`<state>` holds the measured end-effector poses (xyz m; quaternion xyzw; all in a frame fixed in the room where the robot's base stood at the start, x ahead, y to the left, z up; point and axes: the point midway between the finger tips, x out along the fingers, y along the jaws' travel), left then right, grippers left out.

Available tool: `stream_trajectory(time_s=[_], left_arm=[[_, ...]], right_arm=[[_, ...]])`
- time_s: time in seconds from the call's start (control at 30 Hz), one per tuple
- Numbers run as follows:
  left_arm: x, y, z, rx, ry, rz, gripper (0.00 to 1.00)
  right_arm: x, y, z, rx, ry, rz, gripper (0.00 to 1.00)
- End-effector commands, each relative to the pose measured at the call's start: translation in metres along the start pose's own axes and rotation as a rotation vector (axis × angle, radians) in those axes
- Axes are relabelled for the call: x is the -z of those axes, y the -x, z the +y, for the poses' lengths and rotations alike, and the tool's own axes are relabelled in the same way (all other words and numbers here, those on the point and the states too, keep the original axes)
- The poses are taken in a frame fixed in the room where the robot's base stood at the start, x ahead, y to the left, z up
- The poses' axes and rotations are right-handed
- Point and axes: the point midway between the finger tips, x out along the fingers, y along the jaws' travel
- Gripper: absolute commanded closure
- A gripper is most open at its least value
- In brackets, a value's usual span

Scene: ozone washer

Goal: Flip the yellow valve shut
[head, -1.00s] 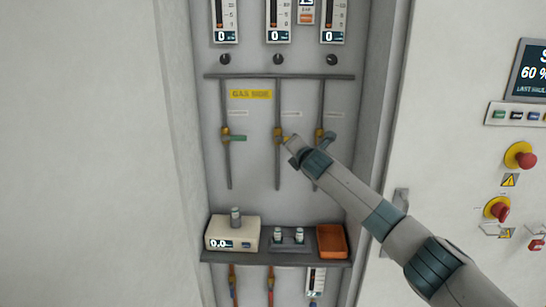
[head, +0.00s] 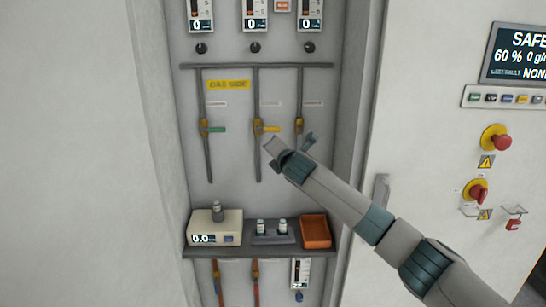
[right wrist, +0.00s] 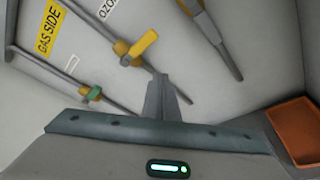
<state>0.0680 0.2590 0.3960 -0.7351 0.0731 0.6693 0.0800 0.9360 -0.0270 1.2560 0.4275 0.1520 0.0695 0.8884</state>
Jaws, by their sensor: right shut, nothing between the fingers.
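The yellow valve (head: 258,128) sits on the middle vertical pipe. Its yellow handle (head: 271,129) points right, crosswise to the pipe; it also shows crosswise in the right wrist view (right wrist: 145,43). My right gripper (head: 271,146) is shut and empty, with its tips just below the handle in the head view. In the right wrist view, the shut fingers (right wrist: 165,98) point toward the panel, below the handle and apart from it in the picture. My left gripper is not in view.
A green-handled valve (head: 215,129) is on the left pipe and another valve (head: 299,125) on the right pipe, close to my gripper. Below, a shelf (head: 260,252) holds a white scale-like box (head: 205,228) and an orange tray (head: 316,244). Cabinet walls stand on both sides.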

Motion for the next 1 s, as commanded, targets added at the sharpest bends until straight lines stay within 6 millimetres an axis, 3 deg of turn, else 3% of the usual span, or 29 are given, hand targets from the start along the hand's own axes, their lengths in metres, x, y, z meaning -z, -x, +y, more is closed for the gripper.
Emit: stream_trajectory(time_s=[0.5, 1.0], left_arm=[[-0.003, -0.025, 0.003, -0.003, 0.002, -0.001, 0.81], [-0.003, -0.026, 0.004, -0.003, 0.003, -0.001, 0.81]], right_arm=[[0.008, 0.055, 0.013, 0.001, 0.0, 0.0, 1.0], [0.009, 0.061, 0.015, 0.002, -0.001, 0.001, 1.0]])
